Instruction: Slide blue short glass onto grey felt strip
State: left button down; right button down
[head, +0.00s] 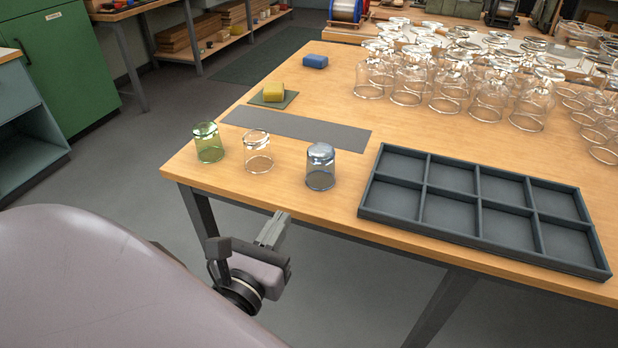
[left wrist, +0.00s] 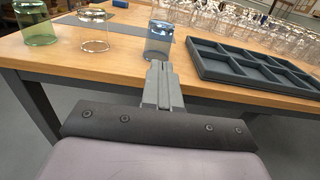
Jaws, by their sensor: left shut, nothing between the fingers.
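The blue short glass (head: 320,167) stands upside down near the table's front edge, left of the dark tray. It also shows in the left wrist view (left wrist: 158,42), straight beyond the fingers. The grey felt strip (head: 296,129) lies flat on the table behind the glasses; part of it shows in the left wrist view (left wrist: 122,28). The blue glass is off the strip, in front of its right end. My left gripper (head: 275,228) is shut and empty, in front of the table edge and short of the blue glass. My right gripper is in neither view.
A clear glass (head: 257,151) and a green glass (head: 208,143) stand left of the blue one. A dark compartment tray (head: 478,208) lies to the right. A yellow sponge (head: 273,92) on a green pad, a blue block (head: 315,61) and many clear glasses (head: 448,100) are farther back.

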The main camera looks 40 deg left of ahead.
aim_at(315, 163)
pick_arm(q)
jog(key=p+x, duration=0.2)
jog(key=x, duration=1.1)
jog(key=shift+a, duration=0.1)
jog(key=shift+w+a, duration=0.1)
jog(key=shift+w, duration=0.3)
jog(key=shift+w, duration=0.1)
